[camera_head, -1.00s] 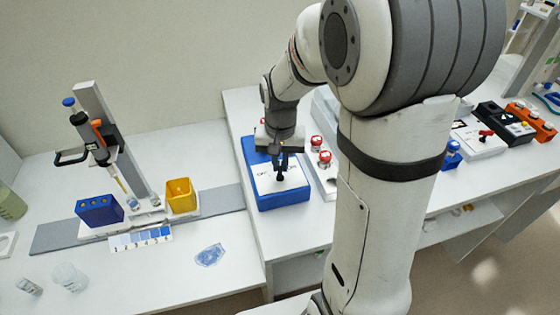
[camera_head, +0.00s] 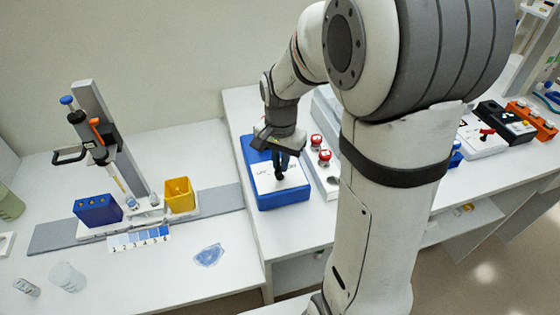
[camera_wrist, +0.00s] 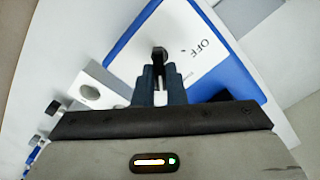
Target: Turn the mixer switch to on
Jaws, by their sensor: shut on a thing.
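The mixer is a blue box (camera_head: 283,198) with a white top plate (camera_head: 264,178) on the bench, left of my arm. Its black switch (camera_wrist: 159,53) stands up from the plate in the wrist view. The word OFF shows on the plate to the right of the switch there; the ON mark is hidden or unreadable. My gripper (camera_wrist: 159,75) points down over the plate, its two dark fingers shut on the switch. In the head view my gripper (camera_head: 280,170) covers most of the switch.
A pipette stand (camera_head: 115,140), a blue rack (camera_head: 97,210) and a yellow bin (camera_head: 180,195) are at the left. The bench left of the mixer's front has a blue translucent piece (camera_head: 209,255).

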